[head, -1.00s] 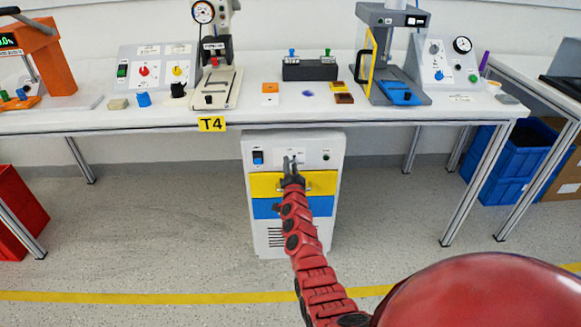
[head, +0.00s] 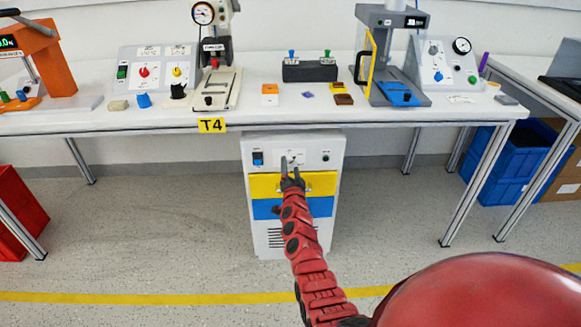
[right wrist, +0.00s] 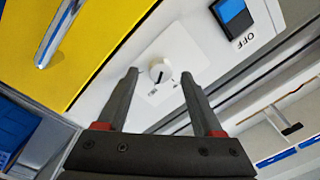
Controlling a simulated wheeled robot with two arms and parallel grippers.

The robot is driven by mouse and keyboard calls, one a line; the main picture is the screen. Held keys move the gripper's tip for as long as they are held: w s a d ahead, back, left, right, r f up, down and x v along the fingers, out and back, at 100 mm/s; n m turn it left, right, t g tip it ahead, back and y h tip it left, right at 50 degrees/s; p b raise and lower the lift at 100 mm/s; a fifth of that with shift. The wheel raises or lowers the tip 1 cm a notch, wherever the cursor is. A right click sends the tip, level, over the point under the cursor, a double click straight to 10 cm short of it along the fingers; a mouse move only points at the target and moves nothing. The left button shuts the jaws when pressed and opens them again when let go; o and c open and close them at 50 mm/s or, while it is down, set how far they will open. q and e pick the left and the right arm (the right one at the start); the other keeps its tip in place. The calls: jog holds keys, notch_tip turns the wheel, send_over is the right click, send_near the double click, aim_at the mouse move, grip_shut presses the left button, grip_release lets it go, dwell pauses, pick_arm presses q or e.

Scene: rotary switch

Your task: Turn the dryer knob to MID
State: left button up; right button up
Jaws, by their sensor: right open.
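The dryer (head: 291,222) is a white cabinet under the table, with a yellow and a blue drawer front. Its knob (right wrist: 160,71) is a small round white dial with a dark pointer line, on a white plate in the right wrist view. My right gripper (head: 291,161) is in front of the control panel, and in the wrist view its open fingers (right wrist: 160,77) stand on either side of the knob with gaps. Contact cannot be seen. The knob's label is too small to read. My left gripper is not in view.
A blue rocker switch (right wrist: 233,15) marked OFF is beside the knob plate. The yellow drawer's handle (right wrist: 58,35) sticks out near the gripper. The white table (head: 120,121) with several devices stands above the dryer. The floor in front is clear.

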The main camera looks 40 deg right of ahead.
jog(key=p+v, duration=0.5)
jog(key=v, duration=1.2)
